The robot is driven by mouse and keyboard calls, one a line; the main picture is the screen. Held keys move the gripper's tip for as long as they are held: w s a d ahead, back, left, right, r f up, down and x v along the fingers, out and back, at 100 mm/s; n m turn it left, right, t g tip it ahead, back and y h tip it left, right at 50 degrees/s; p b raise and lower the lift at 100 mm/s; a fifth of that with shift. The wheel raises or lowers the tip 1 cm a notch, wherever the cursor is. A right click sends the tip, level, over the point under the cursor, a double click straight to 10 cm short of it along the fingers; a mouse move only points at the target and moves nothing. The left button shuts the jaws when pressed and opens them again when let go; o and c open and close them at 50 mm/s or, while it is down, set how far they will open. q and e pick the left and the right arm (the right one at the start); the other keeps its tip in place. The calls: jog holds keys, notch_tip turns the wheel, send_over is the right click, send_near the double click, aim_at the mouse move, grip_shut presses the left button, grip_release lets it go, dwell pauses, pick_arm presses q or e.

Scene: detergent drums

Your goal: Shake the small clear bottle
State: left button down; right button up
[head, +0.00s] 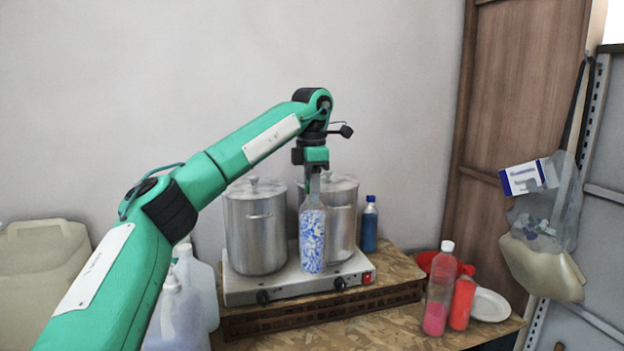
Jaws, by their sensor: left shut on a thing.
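A small clear bottle (312,238) with blue and white speckled contents hangs upright below my left gripper (312,180). My left gripper points down and is shut on the bottle's narrow top. The bottle is in front of two metal pots, and its base appears over the hot plate's front. Whether the base touches the hot plate or is just above it, I cannot tell. My right gripper is not in view.
Two lidded pots (254,228) stand on a double hot plate (290,287). A blue bottle (369,228) is right of them. A pink-filled bottle (438,295), a red bottle (462,302) and a white dish (490,305) are front right. Jugs (178,318) stand left.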

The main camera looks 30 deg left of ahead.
pick_arm(q)
notch_tip(320, 180, down, 3)
jog(key=shift+a+f, duration=0.1)
jog(key=shift+f, duration=0.05)
notch_tip(320, 180, up, 7)
jog(key=shift+r, duration=0.15)
send_over(313, 230)
jog(key=w+a, duration=0.2)
jog(key=w, duration=0.1)
jog(key=shift+s+a+f, duration=0.1)
jog(key=shift+f, duration=1.75)
jog(key=shift+s+f, duration=0.1)
jog(key=shift+f, duration=1.7)
jog(key=shift+r, duration=3.65)
notch_tip(313, 230, down, 7)
jog(key=shift+f, duration=0.15)
